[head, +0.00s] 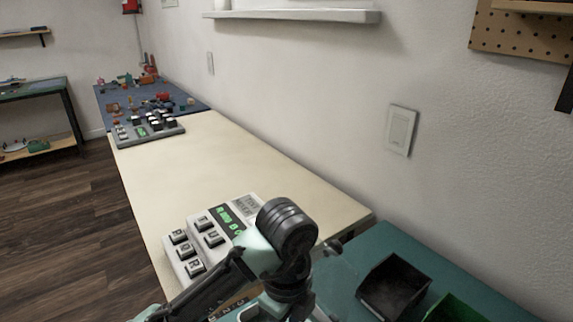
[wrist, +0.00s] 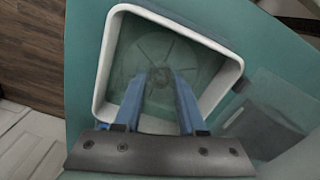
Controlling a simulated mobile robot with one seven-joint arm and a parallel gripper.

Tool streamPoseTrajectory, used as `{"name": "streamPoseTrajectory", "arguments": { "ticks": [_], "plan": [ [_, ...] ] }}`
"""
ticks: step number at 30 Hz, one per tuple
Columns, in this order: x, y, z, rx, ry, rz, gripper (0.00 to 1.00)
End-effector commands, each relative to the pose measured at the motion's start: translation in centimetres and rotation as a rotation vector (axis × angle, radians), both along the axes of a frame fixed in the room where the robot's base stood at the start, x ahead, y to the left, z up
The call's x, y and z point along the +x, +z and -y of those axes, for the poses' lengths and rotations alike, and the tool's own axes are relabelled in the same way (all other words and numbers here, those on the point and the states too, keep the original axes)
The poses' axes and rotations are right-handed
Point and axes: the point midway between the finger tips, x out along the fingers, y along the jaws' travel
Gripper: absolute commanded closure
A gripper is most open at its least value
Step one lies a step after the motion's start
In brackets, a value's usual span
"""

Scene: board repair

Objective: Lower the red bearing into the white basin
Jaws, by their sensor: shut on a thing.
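The white basin (wrist: 107,62) shows in the wrist view as a rounded square rim around a dim, greenish inside. My gripper (wrist: 162,76) reaches over the near rim, its two blue fingers pointing into the basin opening. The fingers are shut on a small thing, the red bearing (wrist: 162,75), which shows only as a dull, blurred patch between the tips. Its colour is hard to make out, and I cannot tell whether it touches the basin floor. In the head view, my arm is in front, and neither basin, bearing nor fingertips can be made out.
In the head view, a black bin (head: 393,287) and a green bin (head: 455,309) stand on the teal bench (head: 340,270) at right. A grey keypad device (head: 205,240) sits beside my arm on the cream table (head: 215,165), whose middle is clear. A blue mat (head: 190,104) with small parts lies beyond.

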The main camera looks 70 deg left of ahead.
Motion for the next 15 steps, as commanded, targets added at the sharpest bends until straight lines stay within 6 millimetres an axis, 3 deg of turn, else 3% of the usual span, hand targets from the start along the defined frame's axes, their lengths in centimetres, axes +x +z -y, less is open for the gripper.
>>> {"name": "streamPoseTrajectory", "arguments": {
  "ticks": [2, 3, 8, 15],
  "plan": [
    [-0.01, -0.01, 0.01, 0.0, 0.0, 0.0, 1.0],
    [-0.01, -0.01, 0.01, 0.0, 0.0, 0.0, 0.55],
    [-0.01, -0.01, 0.01, 0.0, 0.0, 0.0, 0.26],
    [0.0, -0.01, 0.01, 0.0, 0.0, 0.0, 0.25]
  ]
}}
